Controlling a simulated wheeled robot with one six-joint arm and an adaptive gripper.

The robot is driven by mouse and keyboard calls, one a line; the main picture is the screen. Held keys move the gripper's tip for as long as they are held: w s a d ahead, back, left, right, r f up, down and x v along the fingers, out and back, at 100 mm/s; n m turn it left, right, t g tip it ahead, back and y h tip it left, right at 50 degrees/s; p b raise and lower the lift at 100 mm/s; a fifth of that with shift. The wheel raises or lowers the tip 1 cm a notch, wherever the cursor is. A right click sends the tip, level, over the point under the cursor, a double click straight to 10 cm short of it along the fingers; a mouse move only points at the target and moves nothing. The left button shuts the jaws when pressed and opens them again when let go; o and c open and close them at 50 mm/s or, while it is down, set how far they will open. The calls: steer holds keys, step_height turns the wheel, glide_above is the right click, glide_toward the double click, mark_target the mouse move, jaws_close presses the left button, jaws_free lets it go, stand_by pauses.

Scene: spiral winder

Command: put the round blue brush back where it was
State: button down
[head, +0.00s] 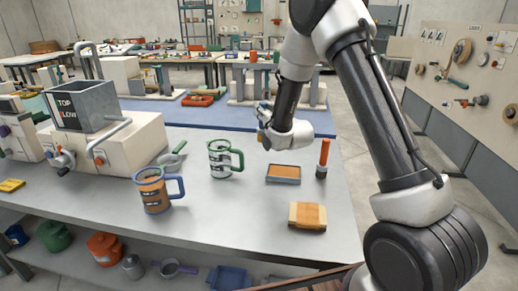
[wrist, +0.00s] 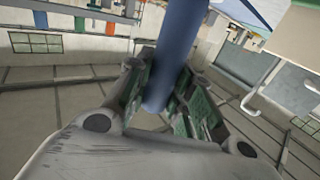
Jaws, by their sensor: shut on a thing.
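In the wrist view, my gripper (wrist: 162,98) is shut on the round blue brush (wrist: 181,38). Only a smooth blue cylindrical length of it shows, running up out of the picture between the two dark green finger pads. Its far end and any bristles are out of view. In the head view, my gripper (head: 264,116) is raised above the back of the grey workbench (head: 245,205), turned away, and mostly hidden by my wrist. The brush cannot be made out clearly there. No marked spot for the brush can be told on the bench.
A tool board (head: 470,75) stands right.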

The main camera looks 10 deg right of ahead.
mark_target(263, 131)
step_height(263, 131, down, 9)
steer(key=shift+s+r, duration=0.1)
stand_by(0.4)
steer(key=c, duration=1.3)
jaws_free()
steer(key=shift+o, duration=0.2)
